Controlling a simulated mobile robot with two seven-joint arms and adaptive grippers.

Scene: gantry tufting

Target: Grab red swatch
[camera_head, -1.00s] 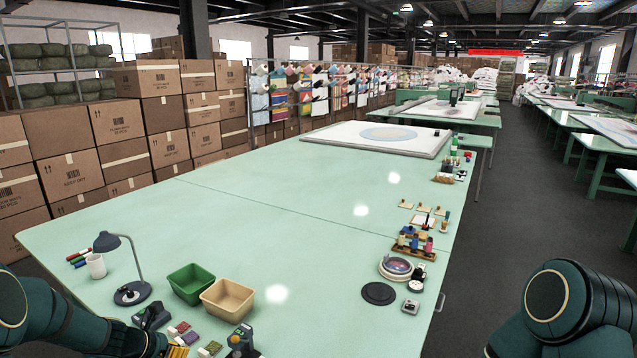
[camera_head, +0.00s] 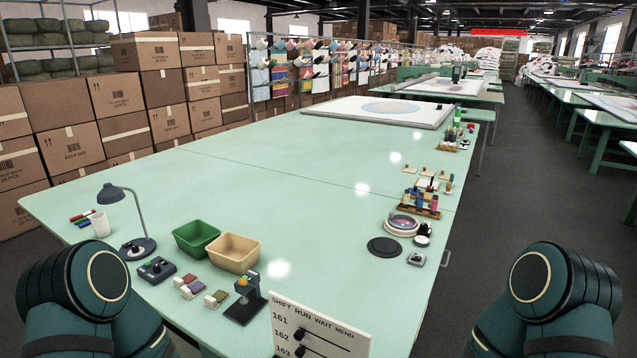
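A small group of fabric swatches lies near the front edge of the mint-green table (camera_head: 300,180). The red swatch (camera_head: 186,280) appears to be at the upper left of the group. A purple swatch (camera_head: 196,288) and a green swatch (camera_head: 217,297) lie beside it. The pieces are small, so their exact outlines are hard to tell. Only rounded dark green links of my two arms show, at the lower left and lower right. Both grippers are out of the picture, and I cannot see whether they hold anything.
A green bin (camera_head: 196,238) and a tan bin (camera_head: 234,252) stand behind the swatches. A grey control box (camera_head: 156,268) and desk lamp (camera_head: 125,218) are left of them. A small stand device (camera_head: 246,300) and a white sign board (camera_head: 320,330) are to the right. The table's middle is clear.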

